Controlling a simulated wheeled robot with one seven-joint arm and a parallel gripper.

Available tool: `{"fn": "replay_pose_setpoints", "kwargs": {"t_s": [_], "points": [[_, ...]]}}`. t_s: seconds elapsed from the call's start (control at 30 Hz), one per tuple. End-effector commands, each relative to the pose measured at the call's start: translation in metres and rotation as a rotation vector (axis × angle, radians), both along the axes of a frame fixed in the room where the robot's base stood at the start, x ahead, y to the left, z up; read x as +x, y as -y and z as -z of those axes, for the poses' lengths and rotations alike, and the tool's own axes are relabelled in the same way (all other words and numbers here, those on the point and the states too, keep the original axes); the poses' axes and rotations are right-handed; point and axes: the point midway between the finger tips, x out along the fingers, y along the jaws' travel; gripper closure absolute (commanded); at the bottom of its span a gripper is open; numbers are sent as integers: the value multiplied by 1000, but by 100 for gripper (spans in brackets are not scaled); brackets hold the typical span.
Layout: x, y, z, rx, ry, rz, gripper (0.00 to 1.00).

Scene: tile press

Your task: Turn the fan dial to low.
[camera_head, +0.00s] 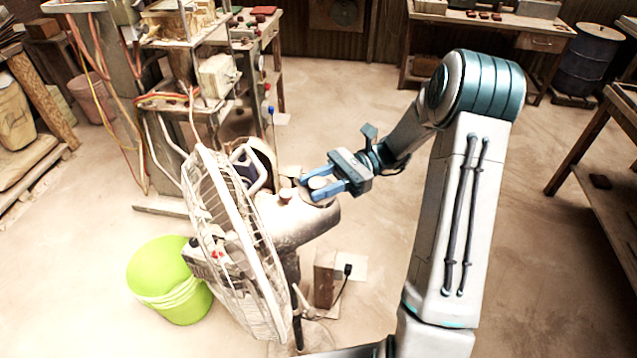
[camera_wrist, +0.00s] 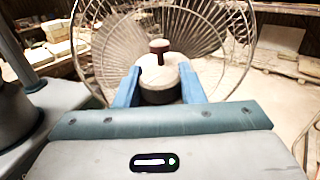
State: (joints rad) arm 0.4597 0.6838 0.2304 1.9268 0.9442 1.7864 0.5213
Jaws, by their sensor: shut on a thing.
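The fan (camera_head: 240,240) stands on the floor, its round wire cage facing left and its pale motor housing (camera_head: 300,218) pointing right. A round pale dial (camera_head: 319,184) sits on top of the rear of the housing. My gripper (camera_head: 318,188) has its blue fingers on either side of this dial, shut on it. In the wrist view the dial (camera_wrist: 159,88) lies between the two blue fingers (camera_wrist: 160,92), with a small dark reddish knob (camera_wrist: 159,47) beyond it and the fan cage (camera_wrist: 112,48) behind. I cannot read any dial marks.
A lime green bucket (camera_head: 168,280) stands left of the fan. Behind is a press frame (camera_head: 180,70) with hanging cables. A workbench (camera_head: 490,22) is at the back, and a dark blue barrel (camera_head: 588,60) at back right. A cord and plug (camera_head: 347,270) are near the fan base.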

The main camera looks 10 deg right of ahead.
Motion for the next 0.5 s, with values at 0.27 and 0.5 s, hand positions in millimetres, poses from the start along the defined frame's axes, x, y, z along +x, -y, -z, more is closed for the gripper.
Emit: {"fn": "replay_pose_setpoints", "kwargs": {"t_s": [0.27, 0.5], "points": [[0, 0, 0, 0, 1, 1, 43], [2, 5, 1, 0, 1, 2, 43]]}}
